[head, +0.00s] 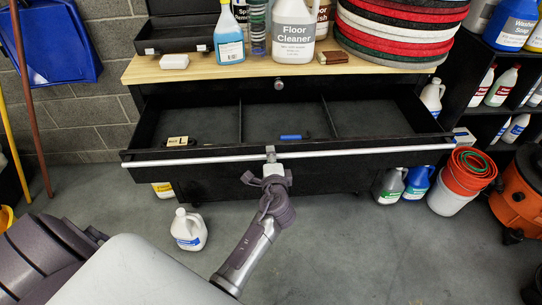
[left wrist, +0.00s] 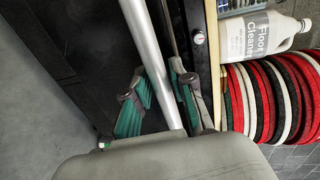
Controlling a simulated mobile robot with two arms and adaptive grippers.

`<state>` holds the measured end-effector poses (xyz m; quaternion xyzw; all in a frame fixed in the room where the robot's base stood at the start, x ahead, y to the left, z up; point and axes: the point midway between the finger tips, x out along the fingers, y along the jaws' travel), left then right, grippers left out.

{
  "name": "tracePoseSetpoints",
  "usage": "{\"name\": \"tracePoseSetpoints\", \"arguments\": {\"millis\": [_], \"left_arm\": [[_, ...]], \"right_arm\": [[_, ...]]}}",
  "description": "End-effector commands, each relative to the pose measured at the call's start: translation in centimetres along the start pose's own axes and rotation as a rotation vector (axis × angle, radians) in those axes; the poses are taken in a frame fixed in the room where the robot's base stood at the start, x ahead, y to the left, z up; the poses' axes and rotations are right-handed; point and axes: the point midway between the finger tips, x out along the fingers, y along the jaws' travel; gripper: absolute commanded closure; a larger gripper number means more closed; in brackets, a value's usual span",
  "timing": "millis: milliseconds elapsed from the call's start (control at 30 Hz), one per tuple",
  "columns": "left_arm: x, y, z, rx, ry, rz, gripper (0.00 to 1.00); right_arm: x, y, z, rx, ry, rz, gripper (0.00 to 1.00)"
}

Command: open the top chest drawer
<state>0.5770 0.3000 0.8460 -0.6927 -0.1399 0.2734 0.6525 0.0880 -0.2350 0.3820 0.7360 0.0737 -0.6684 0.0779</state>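The top chest drawer (head: 285,150) is pulled well out from the black chest in the head view, with its inside showing. A long silver bar handle (head: 350,152) runs along its front edge; it also crosses the left wrist view (left wrist: 150,50) lengthwise. My left gripper (head: 272,158) is at the middle of this handle. In the left wrist view its green-padded fingers (left wrist: 158,92) lie close on either side of the bar, shut on it. The exact contact is partly hidden by the bar. My right gripper does not show.
Inside the drawer are a yellow-labelled item (head: 181,142) and a blue item (head: 290,137). Bottles and stacked pads (head: 395,30) stand on the wooden top (head: 235,70). A white jug (head: 188,230) stands on the floor left of my arm; red buckets (head: 466,172) stand right.

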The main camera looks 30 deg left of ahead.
Motion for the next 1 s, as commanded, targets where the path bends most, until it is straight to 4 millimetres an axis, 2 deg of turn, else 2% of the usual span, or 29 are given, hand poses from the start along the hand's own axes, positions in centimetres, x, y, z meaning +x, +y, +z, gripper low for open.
{"name": "tracePoseSetpoints", "arguments": {"millis": [333, 700, 833, 1000], "left_arm": [[-0.5, 0.0, -0.1, 0.000, 0.002, 0.000, 0.73], [-6.1, 0.1, 0.0, -0.001, 0.002, 0.002, 0.73], [-7.2, 0.1, 0.0, -0.001, 0.000, 0.001, 0.73], [-7.5, 0.0, 0.0, 0.000, 0.000, 0.000, 0.73]], "right_arm": [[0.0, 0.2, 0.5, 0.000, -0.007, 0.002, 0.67], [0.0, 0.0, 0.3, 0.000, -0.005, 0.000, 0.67], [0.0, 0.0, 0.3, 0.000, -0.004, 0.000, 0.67], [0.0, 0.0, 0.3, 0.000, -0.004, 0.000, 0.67]]}}
